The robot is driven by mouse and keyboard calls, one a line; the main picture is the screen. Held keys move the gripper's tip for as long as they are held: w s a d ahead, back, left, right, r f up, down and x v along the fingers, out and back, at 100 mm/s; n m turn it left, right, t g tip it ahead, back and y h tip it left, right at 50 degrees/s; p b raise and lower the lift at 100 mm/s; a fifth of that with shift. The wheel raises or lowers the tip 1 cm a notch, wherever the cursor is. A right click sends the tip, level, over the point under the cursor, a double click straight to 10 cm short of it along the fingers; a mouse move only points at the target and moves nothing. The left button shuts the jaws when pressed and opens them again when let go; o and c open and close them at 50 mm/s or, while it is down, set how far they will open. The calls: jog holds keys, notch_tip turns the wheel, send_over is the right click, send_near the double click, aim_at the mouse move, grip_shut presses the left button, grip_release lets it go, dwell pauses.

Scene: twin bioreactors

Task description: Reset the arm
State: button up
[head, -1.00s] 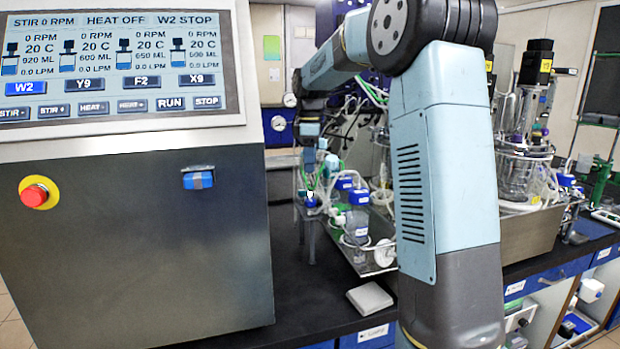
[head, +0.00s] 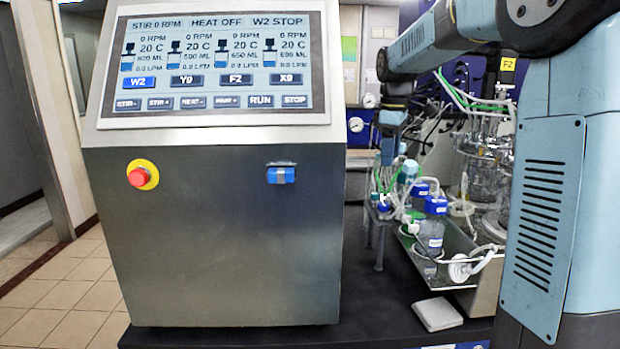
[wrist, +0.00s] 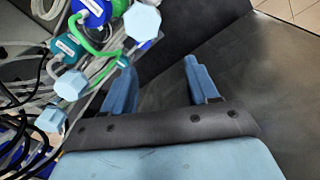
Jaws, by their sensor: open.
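My gripper (wrist: 160,85) is open and empty in the wrist view, its two blue fingers apart over a dark surface. Its left finger is close to a cluster of capped bottles and tubing; I cannot tell whether it touches them. In the head view my blue-grey arm reaches from the right edge back toward the bench, with its end pointing down behind the control cabinet's right side. The fingertips are too small and cluttered to make out there.
A steel control cabinet (head: 215,240) with a lit screen (head: 215,62) and red stop button (head: 140,177) fills the left. Capped bottles (head: 430,235) with hoses stand in a metal tray (head: 455,300). A white pad (head: 437,314) lies on the black bench. Glass vessels (head: 485,160) stand behind.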

jog(key=s+a+m+t, duration=0.15)
jog(key=s+m, duration=0.45)
jog(key=s, duration=1.1)
jog(key=s+f+m+t, duration=0.1)
jog(key=s+f+m, duration=0.1)
jog(key=s, duration=0.5)
jog(key=s+f+m+t, duration=0.2)
jog(key=s+f+m, duration=0.1)
jog(key=s, duration=0.4)
jog(key=shift+s+d+f+m, duration=0.3)
jog(key=shift+s+d+f, duration=0.1)
jog(key=shift+f, duration=0.25)
